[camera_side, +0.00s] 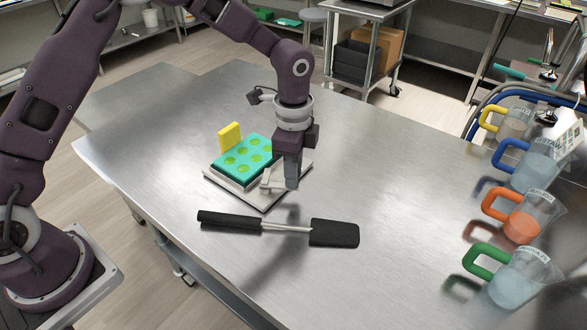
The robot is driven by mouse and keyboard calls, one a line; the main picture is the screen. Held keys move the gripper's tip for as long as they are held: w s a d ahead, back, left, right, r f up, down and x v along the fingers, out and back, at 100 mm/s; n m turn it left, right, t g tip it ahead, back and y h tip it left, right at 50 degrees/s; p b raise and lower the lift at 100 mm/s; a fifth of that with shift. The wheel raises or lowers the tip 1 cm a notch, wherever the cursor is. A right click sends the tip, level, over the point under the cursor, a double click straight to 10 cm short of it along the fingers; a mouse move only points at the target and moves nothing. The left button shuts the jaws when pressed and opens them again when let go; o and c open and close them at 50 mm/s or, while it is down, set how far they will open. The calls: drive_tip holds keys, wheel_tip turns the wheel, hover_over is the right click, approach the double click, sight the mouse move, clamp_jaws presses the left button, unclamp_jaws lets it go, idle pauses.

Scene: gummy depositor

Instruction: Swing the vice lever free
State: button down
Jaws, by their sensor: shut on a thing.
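The vice is a pale flat plate (217,186) on the steel table, with a teal mould (233,172) of round green-yellow cavities on it. A yellow upright block (229,136) stands at the mould's back left. The vice lever is a light grey piece (268,182) at the plate's front right. My gripper (291,182) points down at that front right side, its fingers shut at the lever. The fingers hide part of the lever, so its exact angle is hard to tell.
A black spatula (334,232) lies in front of the vice. Several jugs with coloured handles, one orange (522,222), stand along the right. The steel table (400,190) is clear between vice and jugs.

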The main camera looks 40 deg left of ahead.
drive_tip(key=shift+r, duration=0.1)
idle(0.3)
drive_tip(key=c, duration=1.3)
unclamp_jaws()
wheel_tip(320, 180, up, 7)
drive_tip(key=shift+r, duration=0.1)
drive_tip(key=s+a+r+n+t, duration=0.2)
drive_tip(key=s+a+r+n, duration=0.2)
drive_tip(key=s+r, duration=0.3)
drive_tip(key=s+a+r+n+t, duration=0.1)
drive_tip(key=s+a+r+n, duration=0.2)
drive_tip(key=s+r, duration=0.4)
drive_tip(key=s+a+n+t, duration=0.1)
drive_tip(key=s+n, duration=0.1)
drive_tip(key=s, duration=0.2)
drive_tip(key=s+a+f+n, duration=0.1)
drive_tip(key=s+n, duration=0.1)
drive_tip(key=s, duration=0.3)
drive_tip(key=s+a+n+t, duration=0.1)
drive_tip(key=s+n, duration=0.1)
drive_tip(key=s, duration=0.2)
drive_tip(key=shift+s+f+n+t, duration=0.25)
drive_tip(key=shift+n+t, duration=0.05)
drive_tip(key=shift+n, duration=0.1)
